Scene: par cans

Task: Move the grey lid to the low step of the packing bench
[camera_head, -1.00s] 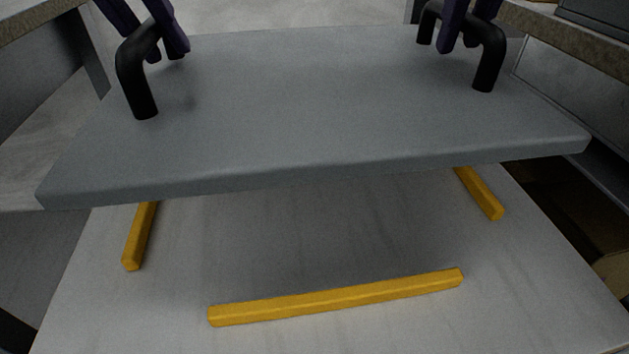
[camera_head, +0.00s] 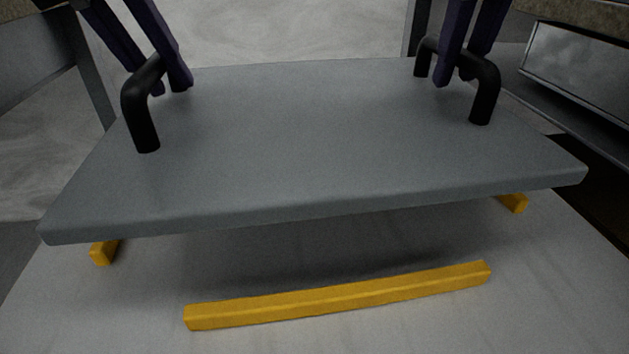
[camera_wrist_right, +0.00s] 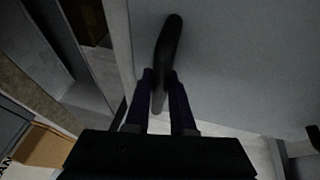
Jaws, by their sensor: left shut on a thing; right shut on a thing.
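The grey lid (camera_head: 310,150) is a flat slab with a black handle at each side. My left gripper (camera_head: 172,88) is shut on the left handle (camera_head: 142,112). My right gripper (camera_head: 458,72) is shut on the right handle (camera_head: 485,92); the right wrist view shows its fingers (camera_wrist_right: 162,95) on either side of that handle (camera_wrist_right: 168,45). The lid hangs above a pale step surface (camera_head: 400,320), slightly tilted in the picture, its near edge lower at left. The step carries yellow strips, one along the front (camera_head: 340,296) and one showing at each side. The lid hides the surface under it.
The left yellow strip (camera_head: 103,252) and right yellow strip (camera_head: 514,203) are partly covered by the lid. Grey shelving (camera_head: 580,65) stands close at the right, and a panel with a post (camera_head: 88,65) at the left. A cardboard box (camera_wrist_right: 42,146) shows in the right wrist view.

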